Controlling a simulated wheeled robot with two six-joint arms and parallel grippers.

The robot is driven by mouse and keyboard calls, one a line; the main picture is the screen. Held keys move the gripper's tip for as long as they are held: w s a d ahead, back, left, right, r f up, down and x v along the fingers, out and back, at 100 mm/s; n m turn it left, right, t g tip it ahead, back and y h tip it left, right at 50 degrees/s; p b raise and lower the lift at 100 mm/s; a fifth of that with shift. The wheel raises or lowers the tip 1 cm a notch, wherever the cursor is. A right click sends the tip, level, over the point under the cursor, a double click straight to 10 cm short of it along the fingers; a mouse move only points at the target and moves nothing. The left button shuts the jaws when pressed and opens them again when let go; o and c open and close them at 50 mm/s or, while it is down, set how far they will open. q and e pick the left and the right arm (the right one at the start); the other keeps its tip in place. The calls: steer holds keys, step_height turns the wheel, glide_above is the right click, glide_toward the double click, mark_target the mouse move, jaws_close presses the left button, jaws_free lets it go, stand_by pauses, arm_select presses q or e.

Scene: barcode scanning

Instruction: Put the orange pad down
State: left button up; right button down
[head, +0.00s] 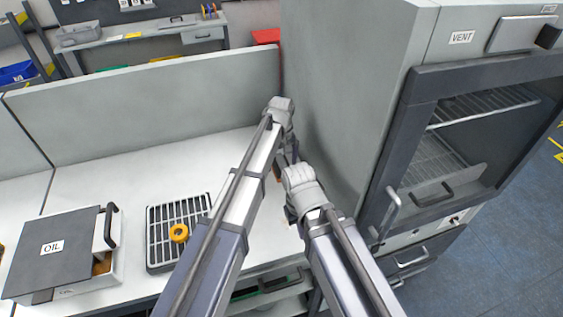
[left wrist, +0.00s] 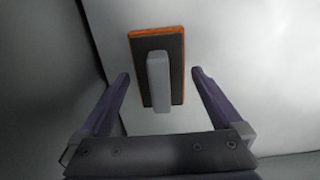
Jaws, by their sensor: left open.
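The orange pad (left wrist: 139,65) has a dark back with an orange rim and a grey block handle (left wrist: 158,82). In the left wrist view it lies on a pale surface. My left gripper (left wrist: 160,75) is open, with one finger on each side of the pad and a gap to the handle on both sides. In the head view my left gripper (head: 287,160) is low over the bench beside the oven's side wall, and the pad is mostly hidden by my arms. My right gripper (head: 291,214) is mostly hidden behind its own wrist.
A grey oven (head: 340,90) marked VENT stands on the right. A low grey partition (head: 150,100) runs behind the white bench (head: 130,178). The bench behind the rack is clear.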

mark_target(281, 159)
arm_select(q)
step_height(281, 159, up, 12)
steer(key=p, duration=1.1)
arm_select(e)
step_height(281, 159, up, 12)
arm_select(q)
steer(key=shift+f, duration=0.1)
